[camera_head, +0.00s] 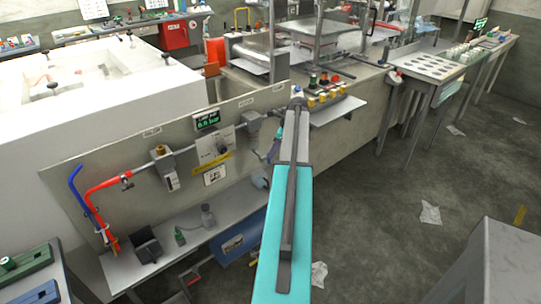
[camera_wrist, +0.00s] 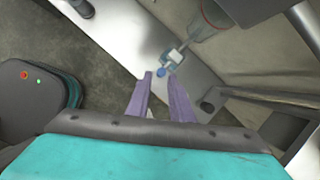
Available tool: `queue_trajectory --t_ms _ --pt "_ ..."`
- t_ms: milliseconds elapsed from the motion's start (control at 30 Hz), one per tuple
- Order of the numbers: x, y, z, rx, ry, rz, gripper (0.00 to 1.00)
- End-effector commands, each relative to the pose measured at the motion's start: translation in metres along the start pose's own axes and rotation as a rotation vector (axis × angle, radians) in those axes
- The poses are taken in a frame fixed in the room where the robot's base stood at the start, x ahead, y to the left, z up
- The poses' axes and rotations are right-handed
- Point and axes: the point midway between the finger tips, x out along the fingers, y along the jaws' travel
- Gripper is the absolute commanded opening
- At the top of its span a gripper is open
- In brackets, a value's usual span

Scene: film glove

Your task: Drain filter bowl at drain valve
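In the wrist view, a clear, cup-like filter bowl (camera_wrist: 205,22) hangs at the upper right. A pale drain fitting (camera_wrist: 174,57) sits at its lower end, with a small blue knob (camera_wrist: 161,72) beside it. My gripper (camera_wrist: 160,80) has two purple fingers, apart and pointing at the blue knob. The knob shows just beyond and between the tips; I cannot tell the depth gap. No contact is visible.
The upright panel (camera_head: 105,170) carries pipes, a green display (camera_head: 208,121) and another unit with a brass knob (camera_head: 160,150). A shelf (camera_head: 135,268) below holds a black box and small bottles. In the wrist view, a grey bar (camera_wrist: 265,97) runs right of the fingers.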

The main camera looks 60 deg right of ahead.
Motion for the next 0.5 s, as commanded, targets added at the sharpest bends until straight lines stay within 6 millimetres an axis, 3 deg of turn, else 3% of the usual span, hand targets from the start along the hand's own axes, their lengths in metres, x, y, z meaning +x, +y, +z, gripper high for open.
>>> queue_trajectory --t_ms 300,500 --pt "0.037 0.0 0.001 -0.001 0.0 0.001 0.2" --pt "0.046 0.0 0.001 -0.001 0.0 0.001 0.2"
